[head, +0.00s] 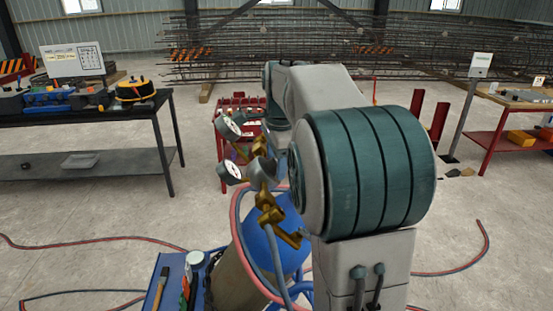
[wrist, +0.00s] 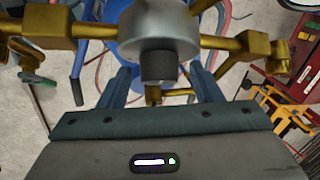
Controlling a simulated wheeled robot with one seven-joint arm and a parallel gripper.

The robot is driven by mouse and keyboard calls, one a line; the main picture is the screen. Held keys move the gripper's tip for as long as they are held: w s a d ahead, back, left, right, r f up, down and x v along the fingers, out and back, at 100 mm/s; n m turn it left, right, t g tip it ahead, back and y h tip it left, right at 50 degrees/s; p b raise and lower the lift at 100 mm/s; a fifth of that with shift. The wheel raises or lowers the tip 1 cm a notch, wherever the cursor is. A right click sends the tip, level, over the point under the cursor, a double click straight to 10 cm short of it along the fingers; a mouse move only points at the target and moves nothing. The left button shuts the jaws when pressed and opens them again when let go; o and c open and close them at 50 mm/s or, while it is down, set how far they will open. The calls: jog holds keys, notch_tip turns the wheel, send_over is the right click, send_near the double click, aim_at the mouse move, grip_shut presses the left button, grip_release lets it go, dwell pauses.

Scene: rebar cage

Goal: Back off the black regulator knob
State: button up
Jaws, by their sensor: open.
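The black regulator knob (wrist: 159,67) shows in the middle of the wrist view, under the silver regulator body (wrist: 158,28) with brass arms on both sides. My gripper (wrist: 161,80) is open. One finger is on each side of the knob, with a visible gap on both sides; I cannot tell the depth between fingertips and knob. In the head view the regulator (head: 262,172) with its two round gauges (head: 230,171) sits above a blue-topped gas cylinder (head: 272,245). My arm hides the gripper there, and I cannot make out the knob.
A dark workbench (head: 125,106) with tools stands at left. A red cart (head: 240,108) is behind the regulator, a red table (head: 510,125) at right. A blue tool tray (head: 178,280) is beside the cylinder. Red and grey hoses (head: 100,242) lie across the otherwise open floor.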

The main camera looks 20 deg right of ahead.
jog(key=c, duration=1)
jog(key=shift+b, duration=0.45)
